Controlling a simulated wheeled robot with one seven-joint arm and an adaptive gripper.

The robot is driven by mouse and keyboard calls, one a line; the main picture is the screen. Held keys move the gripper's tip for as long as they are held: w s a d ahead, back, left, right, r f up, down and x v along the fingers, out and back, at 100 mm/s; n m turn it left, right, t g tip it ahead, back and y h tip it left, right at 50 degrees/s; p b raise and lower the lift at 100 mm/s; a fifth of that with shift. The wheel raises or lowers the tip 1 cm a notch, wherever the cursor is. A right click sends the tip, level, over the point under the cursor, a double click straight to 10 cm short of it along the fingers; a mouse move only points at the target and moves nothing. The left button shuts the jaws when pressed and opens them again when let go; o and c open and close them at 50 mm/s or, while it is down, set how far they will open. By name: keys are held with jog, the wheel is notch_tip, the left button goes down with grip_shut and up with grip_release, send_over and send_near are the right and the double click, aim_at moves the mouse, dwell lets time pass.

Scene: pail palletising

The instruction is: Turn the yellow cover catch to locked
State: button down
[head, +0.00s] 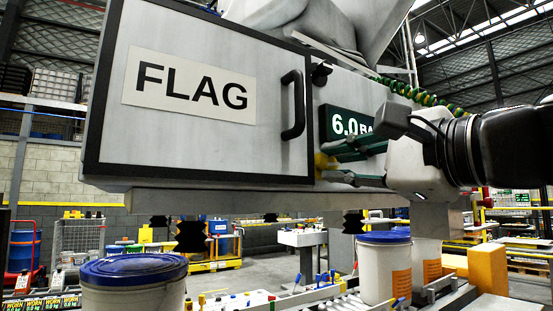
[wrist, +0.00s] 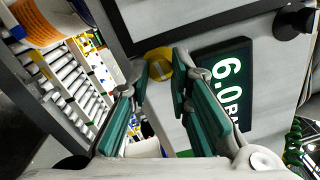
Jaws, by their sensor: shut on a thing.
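The yellow cover catch (head: 321,161) is a small round knob at the lower right of the grey cover marked FLAG (head: 150,120). In the wrist view the catch (wrist: 158,60) shows a pale line across its face, running at a slant. My gripper (head: 330,164) reaches in from the right with its green-padded fingers above and below the catch. In the wrist view my gripper (wrist: 161,70) has one fingertip on each side of it, shut on it. The fingers hide part of the catch in the head view. I see no locked or unlocked marking.
A green 6.0 pressure display (head: 345,124) sits just behind my fingers, and a black cover handle (head: 293,104) is at the left of it. Pails with blue lids, one at the front left (head: 133,285) and one at the right (head: 384,265), stand below the housing.

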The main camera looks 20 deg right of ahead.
jog(key=shift+m, duration=0.7)
jog(key=c, duration=1.5)
grip_release()
jog(key=shift+o, duration=0.2)
jog(key=v, duration=1.2)
